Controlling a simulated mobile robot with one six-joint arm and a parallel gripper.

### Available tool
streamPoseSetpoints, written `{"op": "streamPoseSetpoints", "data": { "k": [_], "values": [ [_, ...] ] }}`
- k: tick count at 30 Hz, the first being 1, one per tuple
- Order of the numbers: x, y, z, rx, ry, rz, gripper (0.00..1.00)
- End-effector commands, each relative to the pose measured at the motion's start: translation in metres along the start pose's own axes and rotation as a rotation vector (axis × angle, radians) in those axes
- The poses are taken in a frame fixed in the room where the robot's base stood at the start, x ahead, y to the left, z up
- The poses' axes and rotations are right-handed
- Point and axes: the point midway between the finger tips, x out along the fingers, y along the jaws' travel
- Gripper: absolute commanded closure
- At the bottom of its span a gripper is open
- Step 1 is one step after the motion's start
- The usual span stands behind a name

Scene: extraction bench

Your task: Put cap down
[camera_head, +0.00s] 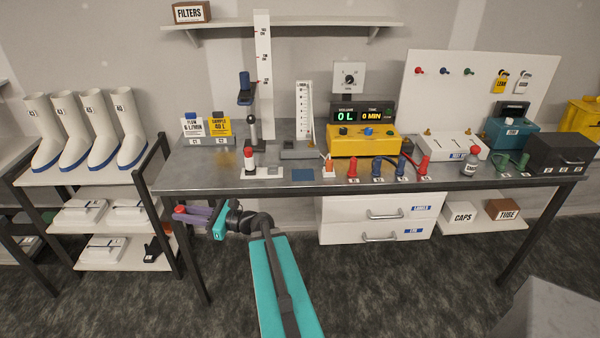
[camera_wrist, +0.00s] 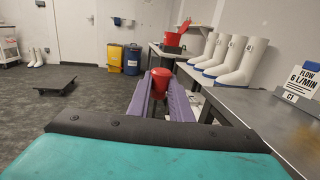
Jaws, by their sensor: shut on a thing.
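My gripper (camera_head: 186,213) has purple fingers shut on a red cap (camera_head: 179,209). The gripper points left in the head view, in front of the bench's left end and apparently lower than its top. In the wrist view the red cap (camera_wrist: 160,82) sits between the two fingertips (camera_wrist: 161,92), clear of any surface. The grey bench top (camera_head: 270,181) holds the extraction gear. A white box marked CAPS (camera_head: 462,218) stands on the shelf under the bench's right side.
A rack with white boots (camera_head: 88,130) and boxed items stands left of the bench. On the bench are several red and blue fittings (camera_head: 378,168), a yellow meter (camera_head: 362,146), a stand with a red-topped piece (camera_head: 249,157) and sign cards (camera_head: 206,126).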

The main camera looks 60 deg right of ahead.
Motion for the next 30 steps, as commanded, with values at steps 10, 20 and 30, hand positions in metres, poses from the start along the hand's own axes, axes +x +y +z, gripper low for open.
{"op": "streamPoseSetpoints", "data": {
  "k": [10,20,30],
  "values": [
    [-0.095,-0.086,0.007,-0.005,0.0,-0.254,1.0],
    [-0.198,-0.146,0.009,-0.008,0.008,-0.489,1.0],
    [-0.313,-0.187,0.011,-0.007,0.021,-0.726,1.0]
  ]
}}
